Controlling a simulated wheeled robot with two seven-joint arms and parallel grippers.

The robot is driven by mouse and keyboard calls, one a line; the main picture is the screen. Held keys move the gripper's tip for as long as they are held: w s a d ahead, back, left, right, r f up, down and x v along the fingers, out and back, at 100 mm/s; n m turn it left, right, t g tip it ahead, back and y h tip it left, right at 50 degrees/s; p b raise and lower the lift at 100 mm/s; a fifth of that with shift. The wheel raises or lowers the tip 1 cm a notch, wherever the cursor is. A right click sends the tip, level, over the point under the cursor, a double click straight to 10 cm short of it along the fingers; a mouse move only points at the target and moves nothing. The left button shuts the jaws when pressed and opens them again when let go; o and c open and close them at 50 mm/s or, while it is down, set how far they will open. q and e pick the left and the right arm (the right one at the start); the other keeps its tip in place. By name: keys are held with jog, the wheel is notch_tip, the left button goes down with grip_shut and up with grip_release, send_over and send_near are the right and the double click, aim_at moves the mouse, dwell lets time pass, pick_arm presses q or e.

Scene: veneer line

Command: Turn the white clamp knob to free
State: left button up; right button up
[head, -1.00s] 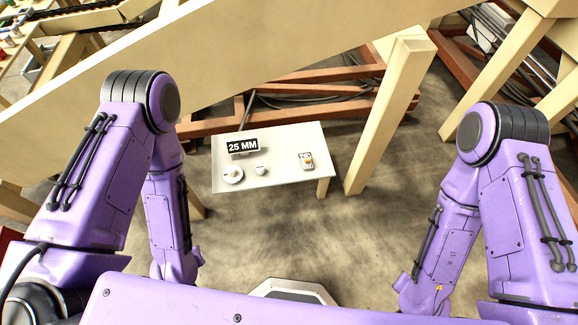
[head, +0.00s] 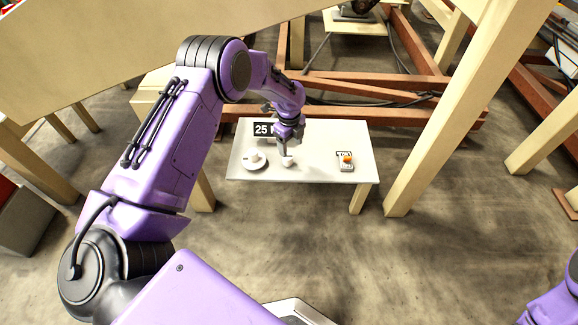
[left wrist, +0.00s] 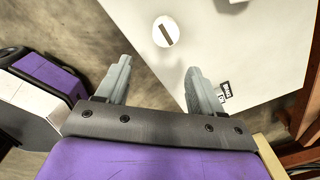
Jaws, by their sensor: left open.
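A small white knob (head: 287,162) stands near the front middle of a white table. In the left wrist view, a round white knob (left wrist: 166,31) with a dark bar across its face lies beyond my fingertips. My left gripper (head: 286,149) points down just above and behind the small knob in the head view. It also shows in the left wrist view (left wrist: 157,78), its fingers wide apart with nothing between them. A white round dial (head: 254,159) on a plate sits to the left of the small knob. My right gripper is out of view.
A wooden post (head: 435,120) stands to the right. The floor in front is clear.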

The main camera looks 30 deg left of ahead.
aim_at(288, 159)
pick_arm(q)
jog(key=shift+w+a+r+m, duration=0.25)
jog(key=shift+w+a+m, duration=0.25)
jog(key=shift+a+m, duration=0.2)
jog(key=shift+a+b, duration=0.1)
jog(key=shift+b, duration=0.2)
notch_tip(288, 159, down, 10)
jog(key=b, duration=0.3)
jog(key=shift+r, duration=0.2)
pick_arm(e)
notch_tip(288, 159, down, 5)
pick_arm(q)
jog(key=c, duration=1)
